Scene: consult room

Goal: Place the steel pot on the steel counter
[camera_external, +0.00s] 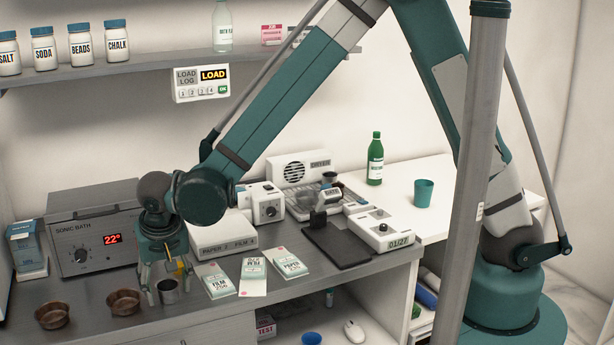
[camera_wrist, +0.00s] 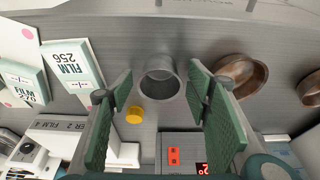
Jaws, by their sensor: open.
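The steel pot (camera_external: 168,292) is a small grey open-topped cup. It stands upright on the steel counter (camera_external: 210,312), near its front edge. In the wrist view the pot (camera_wrist: 159,86) shows empty, between the tips of my green fingers. My gripper (camera_external: 168,280) points down at the pot with its fingers spread, one to each side. In the wrist view my gripper (camera_wrist: 160,84) is open, with a gap between each finger and the pot's rim. The steel counter (camera_wrist: 270,60) spreads around the pot. The exact fingertip height is hard to tell.
Two brown bowls (camera_external: 123,302) (camera_external: 52,315) stand left of the pot. A small yellow thing (camera_wrist: 135,115) is close to the pot. The sonic bath (camera_external: 95,238) stands behind. Film and paper packets (camera_external: 217,280) lie to the right. The counter's front edge is near.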

